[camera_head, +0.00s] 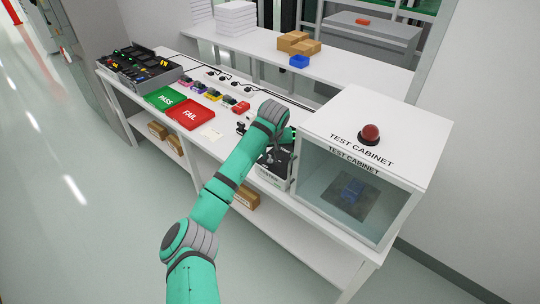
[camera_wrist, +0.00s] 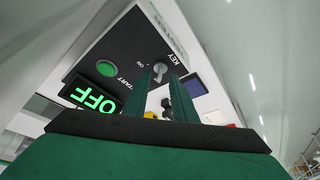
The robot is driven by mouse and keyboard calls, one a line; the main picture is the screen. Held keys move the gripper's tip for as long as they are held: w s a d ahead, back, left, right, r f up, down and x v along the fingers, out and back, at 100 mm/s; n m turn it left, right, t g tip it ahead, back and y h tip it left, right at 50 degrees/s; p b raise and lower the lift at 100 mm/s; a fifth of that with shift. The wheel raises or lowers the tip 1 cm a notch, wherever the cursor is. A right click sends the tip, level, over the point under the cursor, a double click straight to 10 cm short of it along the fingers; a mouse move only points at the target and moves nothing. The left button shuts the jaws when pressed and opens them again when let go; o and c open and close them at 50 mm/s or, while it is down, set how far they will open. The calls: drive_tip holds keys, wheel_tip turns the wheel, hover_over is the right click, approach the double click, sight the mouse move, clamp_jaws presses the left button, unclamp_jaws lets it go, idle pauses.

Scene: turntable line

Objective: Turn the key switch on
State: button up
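The key switch (camera_wrist: 160,70) is a silver knob with a key on a dark panel, labelled KEY, with an ON mark to its left. My gripper (camera_wrist: 160,78) has two green fingers set apart, with the key switch in line with the gap between their tips. I cannot tell whether the tips touch it. A green display (camera_wrist: 92,97) on the panel reads OFF. In the head view the control box (camera_head: 272,176) stands left of the test cabinet; my arm hides part of it, and the key switch is not clear there.
A green START button (camera_wrist: 107,68) is on the same panel. The test cabinet (camera_head: 408,130) with a red dome button (camera_head: 370,134) stands close on the right. Green PASS (camera_head: 166,98) and red FAIL (camera_head: 190,114) mats lie to the left on the bench.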

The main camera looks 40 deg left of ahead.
drive_tip(key=shift+x, duration=1.15)
clamp_jaws()
